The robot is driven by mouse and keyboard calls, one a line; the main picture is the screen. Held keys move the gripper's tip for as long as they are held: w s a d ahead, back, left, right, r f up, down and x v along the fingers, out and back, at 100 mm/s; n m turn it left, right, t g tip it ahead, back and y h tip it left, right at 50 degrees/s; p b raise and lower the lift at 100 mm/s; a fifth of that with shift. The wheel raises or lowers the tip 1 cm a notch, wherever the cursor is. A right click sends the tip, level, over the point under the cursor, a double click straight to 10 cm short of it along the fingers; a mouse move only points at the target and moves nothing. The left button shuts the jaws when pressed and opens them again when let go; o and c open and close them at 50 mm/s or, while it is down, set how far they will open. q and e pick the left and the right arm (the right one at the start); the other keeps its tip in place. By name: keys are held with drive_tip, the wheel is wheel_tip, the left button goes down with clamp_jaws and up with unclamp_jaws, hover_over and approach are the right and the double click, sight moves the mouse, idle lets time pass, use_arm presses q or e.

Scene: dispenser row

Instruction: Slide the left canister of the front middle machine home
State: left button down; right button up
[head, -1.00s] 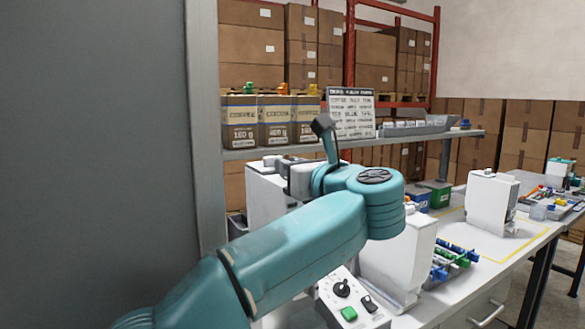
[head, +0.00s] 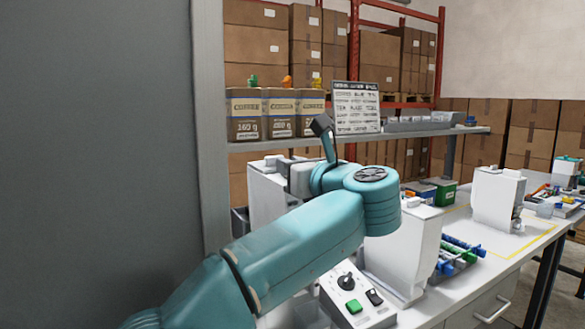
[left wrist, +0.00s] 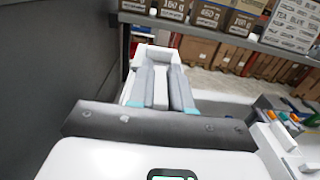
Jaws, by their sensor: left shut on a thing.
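My left arm reaches in from the left of the head view. White machines stand on the bench in the head view: one at the left (head: 265,193), partly behind my arm, one in front (head: 412,255), and one at the right (head: 495,200). My right gripper is out of view.
A control box (head: 353,300) with a knob and green button stands below my arm. A rack of blue and green parts (head: 458,257) lies right of the front machine. A grey panel (head: 100,150) fills the left. A shelf (head: 400,137) runs behind.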

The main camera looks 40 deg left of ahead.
use_arm(q)
drive_tip(key=c, duration=1)
unclamp_jaws()
drive_tip(key=shift+o, duration=0.2)
drive_tip(key=shift+f, duration=0.1)
drive_tip(key=shift+d, duration=0.4)
drive_tip(key=b+v, duration=0.2)
drive_tip(key=v, duration=1.3)
drive_tip(key=shift+s+d, duration=0.2)
